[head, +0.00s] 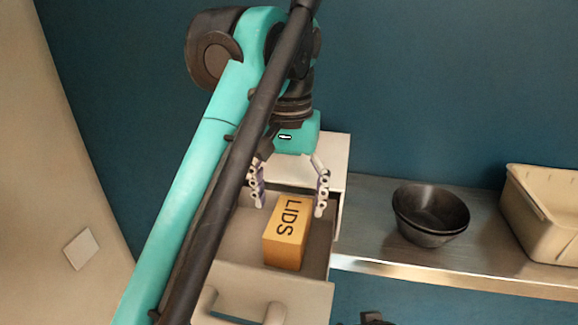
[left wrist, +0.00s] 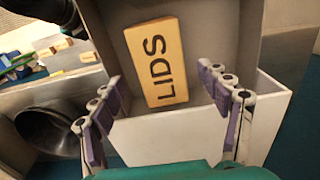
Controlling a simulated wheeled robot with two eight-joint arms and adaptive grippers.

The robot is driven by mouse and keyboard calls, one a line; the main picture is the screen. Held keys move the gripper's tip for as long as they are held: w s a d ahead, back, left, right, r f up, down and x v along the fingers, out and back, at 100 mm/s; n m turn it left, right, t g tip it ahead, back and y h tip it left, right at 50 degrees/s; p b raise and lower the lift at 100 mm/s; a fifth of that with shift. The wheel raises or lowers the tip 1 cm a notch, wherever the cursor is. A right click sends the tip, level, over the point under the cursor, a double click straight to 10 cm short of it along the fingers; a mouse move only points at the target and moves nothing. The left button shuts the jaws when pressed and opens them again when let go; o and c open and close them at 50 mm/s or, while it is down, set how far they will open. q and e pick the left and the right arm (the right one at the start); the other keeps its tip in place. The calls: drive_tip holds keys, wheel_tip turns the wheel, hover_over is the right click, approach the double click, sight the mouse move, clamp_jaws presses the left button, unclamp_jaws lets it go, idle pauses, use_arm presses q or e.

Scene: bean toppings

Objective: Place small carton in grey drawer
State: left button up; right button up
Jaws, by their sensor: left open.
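The small carton (head: 289,232), orange-tan with "LIDS" on it, is inside the open grey drawer (head: 322,240). In the left wrist view the carton (left wrist: 157,60) lies against the drawer's bare grey interior (left wrist: 222,45), close to one wall. My left gripper (head: 289,209) is open over the drawer, with its two purple-padded fingers spread wide at the carton's far end. In the left wrist view the fingers (left wrist: 158,78) are apart on either side of the carton, with visible gaps. The carton's underside is hidden.
A drawer handle (head: 236,308) is on the drawer front. A metal shelf (head: 365,225) to the right bears a dark bowl (head: 431,212) and a beige bin (head: 545,215). The white cabinet top (head: 335,160) is behind the drawer. My left arm hides the drawer's left side.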

sight(289, 218)
use_arm(q)
wheel_tip(289, 218, up, 8)
drive_tip(key=p, duration=0.3)
drive_tip(key=shift+f+p, duration=0.2)
drive_tip(key=shift+p, duration=0.1)
